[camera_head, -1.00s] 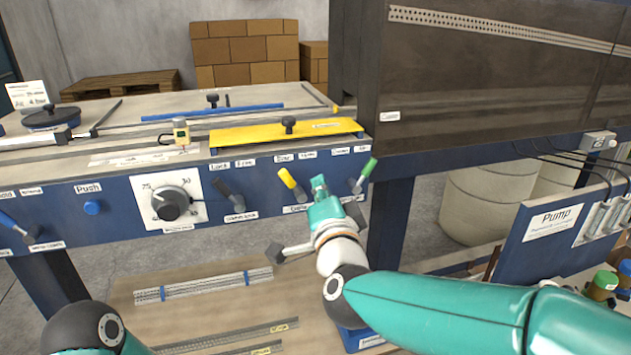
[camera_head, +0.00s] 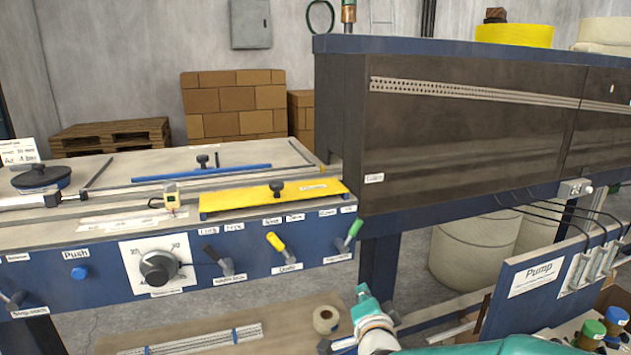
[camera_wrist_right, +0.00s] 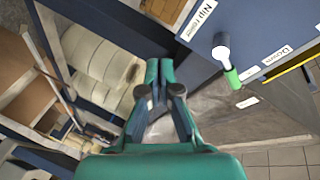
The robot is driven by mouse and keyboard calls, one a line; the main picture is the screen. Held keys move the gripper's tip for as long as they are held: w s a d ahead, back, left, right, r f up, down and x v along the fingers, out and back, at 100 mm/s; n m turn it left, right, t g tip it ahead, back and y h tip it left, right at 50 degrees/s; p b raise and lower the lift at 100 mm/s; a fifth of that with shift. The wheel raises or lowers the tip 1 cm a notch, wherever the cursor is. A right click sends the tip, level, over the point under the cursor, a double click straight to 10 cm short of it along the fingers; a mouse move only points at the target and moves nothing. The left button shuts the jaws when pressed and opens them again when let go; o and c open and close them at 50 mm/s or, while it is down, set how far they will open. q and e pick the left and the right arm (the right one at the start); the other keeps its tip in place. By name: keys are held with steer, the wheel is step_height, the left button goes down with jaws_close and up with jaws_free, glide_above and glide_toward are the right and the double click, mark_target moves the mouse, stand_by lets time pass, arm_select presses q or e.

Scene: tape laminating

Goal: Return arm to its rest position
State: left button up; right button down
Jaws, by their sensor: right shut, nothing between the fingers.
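My right arm comes in from the bottom right in the head view. Its right gripper (camera_head: 362,292) hangs below the machine's front edge, apart from the blue control panel (camera_head: 110,275). In the wrist view the teal fingers of the right gripper (camera_wrist_right: 158,68) are together, shut with nothing between them. The green-handled lever (camera_head: 355,230) is on the panel above the gripper; it also shows in the wrist view (camera_wrist_right: 232,77), to the right of the fingers. My left gripper is out of view.
The panel also carries a yellow-handled lever (camera_head: 275,242), a black-handled lever (camera_head: 213,255) and a dial (camera_head: 158,267). A tape roll (camera_head: 326,319) lies on the lower shelf. The pump panel (camera_head: 540,283) stands at the right. The dark cabinet (camera_head: 460,140) rises behind.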

steer(key=s+d+f+n+g+p, duration=0.1)
steer(key=s+d+f+g, duration=0.2)
steer(key=f, duration=0.5)
steer(key=s+d+f+n+g+p, duration=0.1)
steer(key=s+d+f+g+p, duration=0.1)
steer(key=s+f, duration=0.35)
steer(key=s+d+f+n+g+p, duration=0.1)
steer(key=s+d+f+g, duration=0.15)
steer(key=f, duration=0.75)
steer(key=s+a+f+n+g+y, duration=0.2)
steer(key=s+f+n+g, duration=0.1)
steer(key=s, duration=0.8)
steer(key=s+a+f+n+g+y+p, duration=0.1)
steer(key=s+a+f+n+g+y, duration=0.1)
steer(key=s, duration=0.9)
step_height(320, 180, down, 3)
steer(key=shift+s+a+f+n+g, duration=0.25)
steer(key=shift+a+n+g, duration=0.25)
steer(key=shift+n+g, duration=0.65)
